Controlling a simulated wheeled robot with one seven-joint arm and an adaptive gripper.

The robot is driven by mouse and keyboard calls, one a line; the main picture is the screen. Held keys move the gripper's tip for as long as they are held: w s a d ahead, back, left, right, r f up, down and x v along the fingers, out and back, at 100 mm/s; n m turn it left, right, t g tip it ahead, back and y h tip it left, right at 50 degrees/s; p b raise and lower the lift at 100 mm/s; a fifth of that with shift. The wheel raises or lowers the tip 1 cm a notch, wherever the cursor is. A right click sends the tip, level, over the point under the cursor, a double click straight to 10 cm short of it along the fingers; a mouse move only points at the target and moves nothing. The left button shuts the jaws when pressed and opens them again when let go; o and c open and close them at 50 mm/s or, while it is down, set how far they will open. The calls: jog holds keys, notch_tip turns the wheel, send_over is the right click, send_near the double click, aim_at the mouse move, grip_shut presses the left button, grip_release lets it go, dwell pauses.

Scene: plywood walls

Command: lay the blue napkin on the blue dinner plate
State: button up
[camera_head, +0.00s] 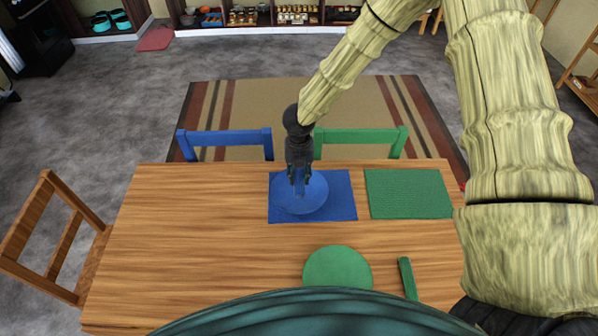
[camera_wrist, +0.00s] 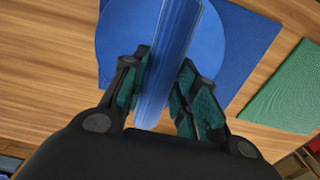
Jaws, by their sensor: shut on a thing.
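The blue napkin (camera_wrist: 168,62) is a long narrow folded strip. My gripper (camera_wrist: 165,88) is shut on it, with one finger on each side. In the head view my gripper (camera_head: 299,172) points down over the blue dinner plate (camera_head: 316,197), and the napkin (camera_head: 299,187) shows below the fingers. The round plate also shows in the wrist view (camera_wrist: 118,45), behind the napkin. The plate lies on a blue placemat (camera_head: 343,205). I cannot tell whether the napkin touches the plate.
A green placemat (camera_head: 408,194) lies right of the blue one on the wooden table (camera_head: 190,225). A green plate (camera_head: 337,268) and a folded green napkin (camera_head: 407,278) lie near the front. Blue (camera_head: 225,138) and green (camera_head: 360,136) chairs stand behind. The table's left side is clear.

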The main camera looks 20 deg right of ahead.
jog(key=shift+f, duration=0.6)
jog(key=shift+s+f+b, duration=0.2)
jog(key=shift+f+b, duration=0.55)
jog(key=shift+b, duration=0.15)
jog(key=shift+f+b, duration=0.35)
jog(key=shift+f, duration=0.25)
jog(key=shift+f+b, duration=0.55)
jog(key=shift+f, duration=0.45)
jog(key=o, duration=1)
jog(key=shift+w, duration=0.1)
jog(key=shift+r, duration=0.1)
notch_tip(320, 180, up, 12)
jog(key=shift+f, duration=0.1)
